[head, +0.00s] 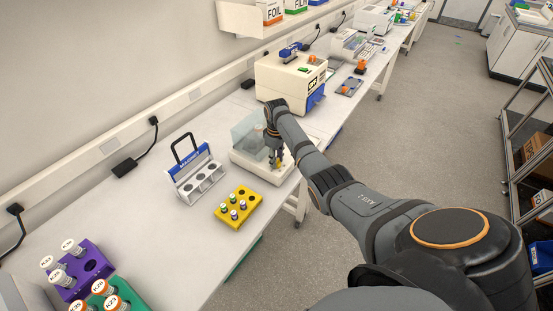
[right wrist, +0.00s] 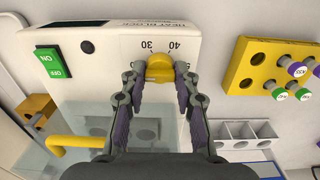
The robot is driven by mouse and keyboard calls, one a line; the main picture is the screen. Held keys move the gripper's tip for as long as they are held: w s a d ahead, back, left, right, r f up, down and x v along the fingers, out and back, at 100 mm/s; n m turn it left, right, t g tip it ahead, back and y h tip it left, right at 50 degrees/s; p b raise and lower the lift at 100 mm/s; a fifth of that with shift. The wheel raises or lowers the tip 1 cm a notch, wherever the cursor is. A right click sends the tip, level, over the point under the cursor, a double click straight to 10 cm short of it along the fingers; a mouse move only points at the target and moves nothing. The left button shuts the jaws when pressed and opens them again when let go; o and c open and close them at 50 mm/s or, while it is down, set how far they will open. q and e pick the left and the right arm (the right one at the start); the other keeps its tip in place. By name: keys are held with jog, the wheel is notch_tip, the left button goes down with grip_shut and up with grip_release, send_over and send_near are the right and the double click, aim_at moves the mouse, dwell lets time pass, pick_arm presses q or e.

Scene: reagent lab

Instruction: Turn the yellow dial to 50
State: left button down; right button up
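The yellow dial (right wrist: 160,69) is on the white front panel of a heat block (right wrist: 110,45) in the right wrist view. The upside-down marks 30 and 40 show on the scale beyond it; no 50 can be read. My right gripper (right wrist: 160,72) has its two fingertips on either side of the dial, very near its edges. Whether they press on it cannot be told. In the head view, my right gripper (head: 277,160) is over the front of the heat block (head: 240,164), and the dial is mostly hidden. My left gripper is out of view.
A green ON/OFF switch (right wrist: 53,61) is on the same panel. A yellow vial rack (head: 249,198) stands close by, in front of a white and blue magnetic rack (head: 212,186). A clear lid (head: 247,131) rises behind the dial area. A larger cream machine (head: 272,88) stands beyond.

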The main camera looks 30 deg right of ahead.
grip_shut()
